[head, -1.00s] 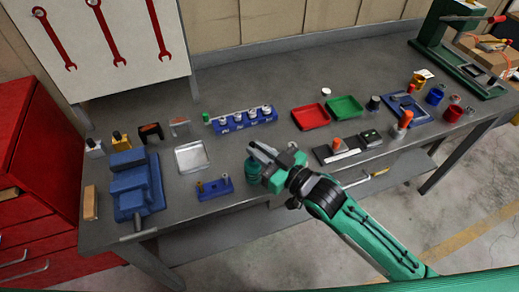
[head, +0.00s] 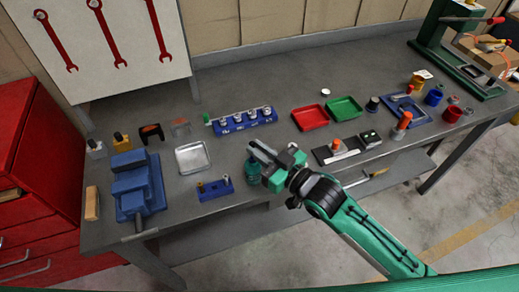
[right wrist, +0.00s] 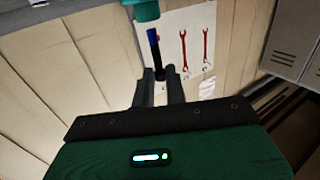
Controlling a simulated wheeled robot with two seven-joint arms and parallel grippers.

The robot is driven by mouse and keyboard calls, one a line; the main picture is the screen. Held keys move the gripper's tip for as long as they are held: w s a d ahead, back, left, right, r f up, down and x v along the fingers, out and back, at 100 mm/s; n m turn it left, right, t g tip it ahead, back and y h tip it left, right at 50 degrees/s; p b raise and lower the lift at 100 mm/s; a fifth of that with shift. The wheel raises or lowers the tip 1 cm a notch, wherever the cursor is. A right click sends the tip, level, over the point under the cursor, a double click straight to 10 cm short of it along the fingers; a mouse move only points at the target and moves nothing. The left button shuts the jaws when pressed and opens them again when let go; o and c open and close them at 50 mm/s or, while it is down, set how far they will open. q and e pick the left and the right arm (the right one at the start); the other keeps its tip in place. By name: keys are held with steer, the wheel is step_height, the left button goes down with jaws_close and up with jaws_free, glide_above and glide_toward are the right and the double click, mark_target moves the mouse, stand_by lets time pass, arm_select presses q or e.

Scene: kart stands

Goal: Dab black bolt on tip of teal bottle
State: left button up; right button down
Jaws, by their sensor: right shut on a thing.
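My right gripper (head: 256,148) is over the near edge of the workbench, shut on the black bolt. In the right wrist view the black bolt (right wrist: 158,64) stands out from between the fingertips (right wrist: 160,82), and its far end looks blue. The teal bottle (head: 251,170) is on the bench beside and partly behind the right gripper in the head view. A teal part of the bottle (right wrist: 146,10) shows at the top of the wrist view, just beyond the bolt's blue end; I cannot tell whether they touch. My left gripper is not in view.
A small blue rack (head: 216,194) with bolts stands left of the gripper. A long blue block (head: 243,126) with several fittings is behind. A blue vise (head: 137,190), metal tray (head: 192,157), red tray (head: 310,118) and green tray (head: 344,108) stand around.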

step_height(320, 180, up, 6)
steer(key=p, duration=0.5)
stand_by(0.7)
